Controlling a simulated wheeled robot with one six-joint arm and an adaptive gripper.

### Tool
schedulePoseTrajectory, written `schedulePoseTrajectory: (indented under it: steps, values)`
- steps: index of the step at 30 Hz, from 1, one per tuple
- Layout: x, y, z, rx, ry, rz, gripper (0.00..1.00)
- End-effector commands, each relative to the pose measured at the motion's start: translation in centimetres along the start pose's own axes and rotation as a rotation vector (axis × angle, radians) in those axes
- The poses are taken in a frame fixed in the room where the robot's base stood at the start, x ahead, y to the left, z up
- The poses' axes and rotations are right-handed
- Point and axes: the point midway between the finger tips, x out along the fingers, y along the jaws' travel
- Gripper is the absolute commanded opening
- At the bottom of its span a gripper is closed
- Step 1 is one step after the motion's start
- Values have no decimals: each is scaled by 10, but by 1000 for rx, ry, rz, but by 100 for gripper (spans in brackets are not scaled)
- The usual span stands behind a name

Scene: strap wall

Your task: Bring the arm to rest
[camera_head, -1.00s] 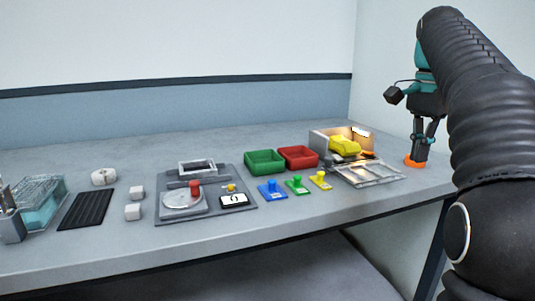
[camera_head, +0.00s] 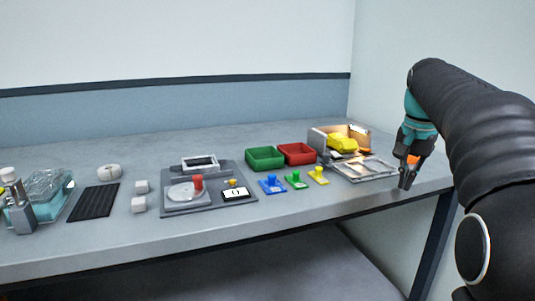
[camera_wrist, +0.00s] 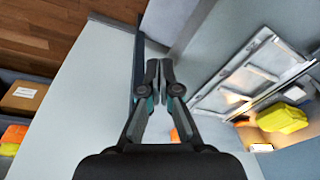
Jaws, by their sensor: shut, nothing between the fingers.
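My gripper (camera_head: 405,177) is over the right end of the grey table (camera_head: 290,222), to the right of the metal-framed tray. Its fingers point down and are shut with nothing between them. In the wrist view my gripper (camera_wrist: 158,64) shows its two fingertips together near the table's edge. An orange object (camera_head: 413,161) shows partly behind my gripper; the gripper hides much of it.
A lit box with a yellow object (camera_head: 342,143) and a framed tray (camera_head: 364,169) stand left of my gripper. Red (camera_head: 297,153) and green (camera_head: 265,158) bins and a grey station (camera_head: 209,207) lie further left. The front right tabletop is clear.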

Motion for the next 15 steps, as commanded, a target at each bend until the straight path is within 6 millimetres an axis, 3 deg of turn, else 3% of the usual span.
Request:
schedulePoseTrajectory:
  steps: [8,15]
  values:
    - [43,5,61,-256,72,-36,0]
    - [80,21,145,-478,148,-69,0]
